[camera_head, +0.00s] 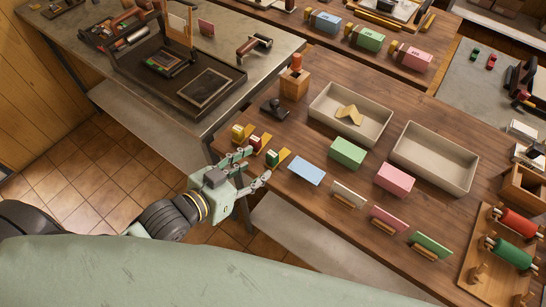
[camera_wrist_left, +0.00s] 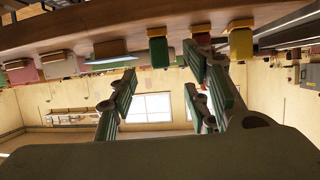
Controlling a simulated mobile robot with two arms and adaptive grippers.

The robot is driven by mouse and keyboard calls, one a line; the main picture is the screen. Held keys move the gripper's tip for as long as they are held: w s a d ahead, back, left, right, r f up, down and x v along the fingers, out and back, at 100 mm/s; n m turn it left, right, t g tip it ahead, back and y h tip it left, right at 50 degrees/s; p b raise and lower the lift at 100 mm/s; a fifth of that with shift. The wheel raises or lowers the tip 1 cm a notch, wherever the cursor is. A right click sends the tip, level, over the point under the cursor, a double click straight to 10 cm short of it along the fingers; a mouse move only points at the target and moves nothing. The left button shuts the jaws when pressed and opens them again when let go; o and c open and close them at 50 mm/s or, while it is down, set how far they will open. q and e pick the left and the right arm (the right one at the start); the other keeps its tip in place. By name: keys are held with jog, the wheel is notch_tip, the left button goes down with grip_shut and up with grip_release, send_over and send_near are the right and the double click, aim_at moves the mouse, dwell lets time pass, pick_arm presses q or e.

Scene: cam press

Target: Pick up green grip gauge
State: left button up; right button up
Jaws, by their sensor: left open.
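The green grip gauge (camera_head: 272,157) is a small green block with a yellow strip beside it, at the left edge of the wooden table. A red gauge (camera_head: 255,142) and a yellow gauge (camera_head: 237,132) stand in a row with it. My left gripper (camera_head: 256,165) is open just off the table edge, its fingers pointing toward the green gauge, with nothing between them. In the left wrist view the scene looks upside down; the green gauge (camera_wrist_left: 158,50) shows beyond the gap between the open fingers (camera_wrist_left: 160,88). The red gauge (camera_wrist_left: 200,38) is partly behind a finger. My right gripper is not in view.
A blue slab (camera_head: 307,171), a green block (camera_head: 347,152) and a pink block (camera_head: 394,180) lie to the right. Two beige trays (camera_head: 434,178) stand behind. Cards in wooden holders (camera_head: 348,194) line the front edge. A black stamp (camera_head: 274,108) stands behind the gauges.

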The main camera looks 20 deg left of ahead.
aim_at(269, 160)
pick_arm(q)
jog(key=shift+x, duration=0.95)
jog(key=p+x, duration=0.1)
jog(key=x, duration=0.3)
jog(key=shift+w+d+f+p, duration=0.1)
jog(key=shift+w+p, duration=0.05)
jog(key=shift+p, duration=0.25)
jog(key=shift+w+d+f, duration=0.15)
jog(key=shift+w+f, duration=0.05)
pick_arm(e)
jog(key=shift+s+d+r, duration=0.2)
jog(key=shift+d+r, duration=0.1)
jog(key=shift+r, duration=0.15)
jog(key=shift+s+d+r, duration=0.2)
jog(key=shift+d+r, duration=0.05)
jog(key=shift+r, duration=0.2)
pick_arm(q)
jog(key=shift+c, duration=0.4)
grip_shut()
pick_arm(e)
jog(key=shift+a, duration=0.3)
